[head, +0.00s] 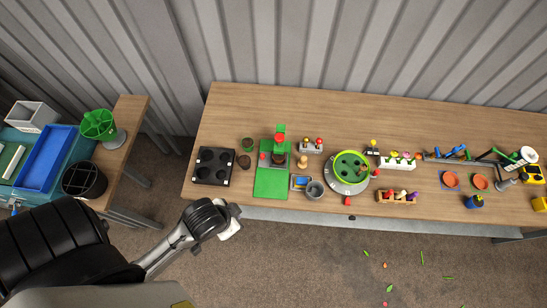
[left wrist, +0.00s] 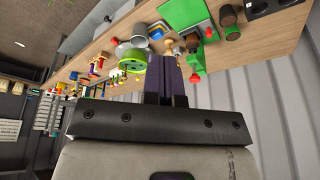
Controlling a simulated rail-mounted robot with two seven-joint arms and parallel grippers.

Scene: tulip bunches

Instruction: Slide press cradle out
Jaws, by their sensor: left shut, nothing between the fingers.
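A small press (head: 280,139) with a green frame and a red top stands at the back of a green base plate (head: 270,184) on the long wooden table. A dark block (head: 279,160), perhaps the cradle, sits low in it, with a small red knob at its left. The press (left wrist: 196,62) and green plate (left wrist: 182,14) also show in the left wrist view. My left gripper (head: 232,226) is off the table's front edge, left of and in front of the plate, touching nothing. In the left wrist view its fingers (left wrist: 166,78) are together and empty. My right gripper is not shown.
A black tray with round wells (head: 214,166) lies left of the plate. A grey pot (head: 315,190) and a green-rimmed turntable (head: 351,168) stand to its right. Several small tools and flowers fill the table's right side. A side bench with bins is at the left.

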